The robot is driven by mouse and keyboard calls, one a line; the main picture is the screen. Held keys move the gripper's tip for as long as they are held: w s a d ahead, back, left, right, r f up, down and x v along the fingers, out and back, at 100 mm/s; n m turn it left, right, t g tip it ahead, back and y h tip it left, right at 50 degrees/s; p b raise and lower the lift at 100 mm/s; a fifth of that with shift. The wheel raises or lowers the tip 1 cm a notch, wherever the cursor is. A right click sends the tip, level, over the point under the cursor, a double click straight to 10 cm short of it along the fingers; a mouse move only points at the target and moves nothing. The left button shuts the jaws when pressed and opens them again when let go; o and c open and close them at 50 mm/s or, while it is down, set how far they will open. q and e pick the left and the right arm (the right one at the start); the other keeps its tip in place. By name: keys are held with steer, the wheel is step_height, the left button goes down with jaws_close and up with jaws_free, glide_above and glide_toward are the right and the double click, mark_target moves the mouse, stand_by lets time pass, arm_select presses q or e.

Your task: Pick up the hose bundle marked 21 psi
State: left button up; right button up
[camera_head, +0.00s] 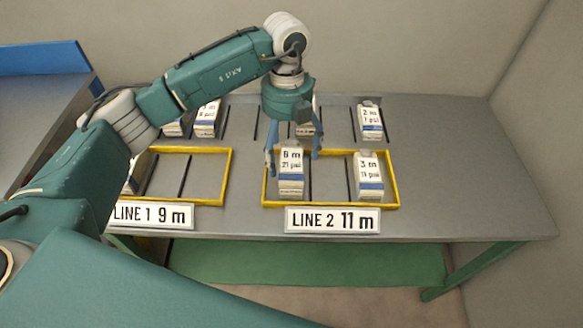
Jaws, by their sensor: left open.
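A white carton with a blue band (291,183), its label seeming to read "8 m 21 psi", stands upright in the left part of the yellow-framed LINE 2 tray (330,205). My left gripper (293,160) is open and points down at it. One finger shows on each side of the carton's upper part, with visible gaps. I cannot tell how deep the fingers reach behind its front face. My right gripper is not in view.
A similar carton marked 3 m (368,175) stands at the right of the same tray. Another (370,122) stands behind, and one (310,128) is partly hidden by my gripper. The LINE 1 tray (230,165) is at left, partly behind my arm. The table's right side is clear.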

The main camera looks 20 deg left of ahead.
mark_target(287, 159)
arm_select(q)
steer(key=f, duration=0.2)
steer(key=s+f+p, duration=0.1)
steer(key=f, duration=0.1)
steer(key=shift+f, duration=0.6)
steer(key=shift+c, duration=0.2)
steer(key=shift+w+r, duration=0.1)
steer(key=c, duration=1.7)
